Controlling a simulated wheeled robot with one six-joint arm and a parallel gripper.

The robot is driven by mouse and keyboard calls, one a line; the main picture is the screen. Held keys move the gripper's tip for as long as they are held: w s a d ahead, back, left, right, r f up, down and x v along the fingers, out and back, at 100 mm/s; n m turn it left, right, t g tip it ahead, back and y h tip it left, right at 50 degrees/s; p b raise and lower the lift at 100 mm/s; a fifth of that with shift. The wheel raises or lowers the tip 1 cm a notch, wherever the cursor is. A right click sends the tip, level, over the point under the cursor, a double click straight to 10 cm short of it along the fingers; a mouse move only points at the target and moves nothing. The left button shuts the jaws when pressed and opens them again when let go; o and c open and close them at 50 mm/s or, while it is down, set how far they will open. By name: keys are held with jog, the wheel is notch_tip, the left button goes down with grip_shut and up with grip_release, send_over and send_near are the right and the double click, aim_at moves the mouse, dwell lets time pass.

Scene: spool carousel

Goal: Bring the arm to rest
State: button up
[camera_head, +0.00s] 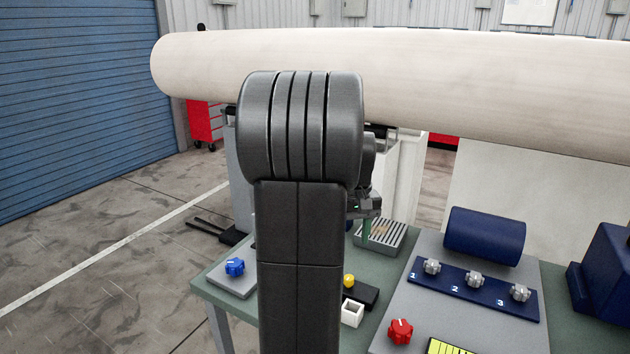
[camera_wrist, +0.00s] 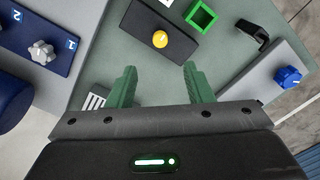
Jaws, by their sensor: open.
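My arm stands folded upright in the middle of the head view, its dark links hiding part of the bench. My gripper (camera_head: 366,225) shows just right of the arm, mostly hidden, its green finger hanging over the bench. In the wrist view my gripper (camera_wrist: 160,66) has its two green fingers spread apart with nothing between them. They point towards the black block (camera_wrist: 140,22) with the yellow knob (camera_wrist: 160,39), and do not appear to touch it.
The green bench (camera_head: 222,287) carries a blue knob (camera_head: 235,267), a small square box (camera_head: 352,313), a slatted tray (camera_head: 381,238), a red knob (camera_head: 400,331) and a navy panel (camera_head: 473,288) with three grey knobs. A large pale cylinder (camera_head: 450,85) crosses behind. Open floor lies left.

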notch_tip(320, 180, down, 12)
jog(key=shift+f+p, duration=0.25)
jog(key=shift+p, duration=0.05)
dwell(0.3)
